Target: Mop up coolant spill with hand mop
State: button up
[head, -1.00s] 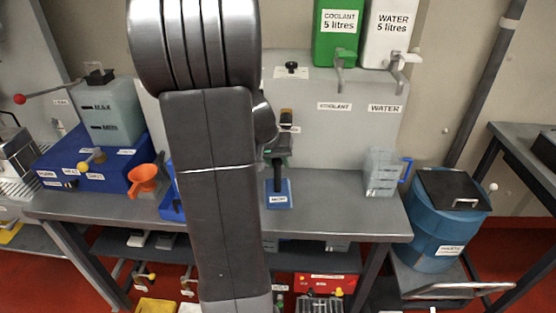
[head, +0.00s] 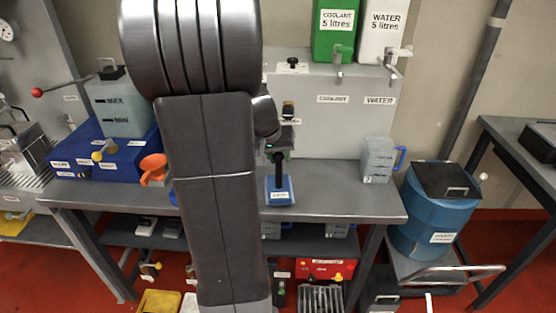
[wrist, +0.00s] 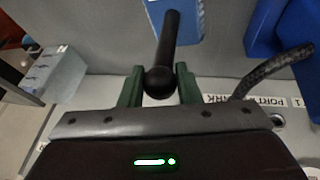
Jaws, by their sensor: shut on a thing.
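The hand mop has a black handle (head: 279,168) and a blue head (head: 279,190) with a white label. It is upright over the front part of the grey bench (head: 340,205); I cannot tell whether the head touches the surface. My gripper (head: 277,149) is shut on the handle from above. In the wrist view the green fingers (wrist: 158,78) stand either side of the black handle (wrist: 172,42), its ball end just beyond the palm. The blue head (wrist: 186,20) shows past it. I see no coolant spill; my arm hides part of the bench.
Green coolant (head: 333,45) and white water (head: 383,48) containers are mounted behind. A blue lidded drum (head: 432,225) stands right of the bench.

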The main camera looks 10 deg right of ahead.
jog(key=shift+r+p, duration=1.75)
jog(key=shift+r, duration=1.05)
jog(key=shift+f, duration=0.1)
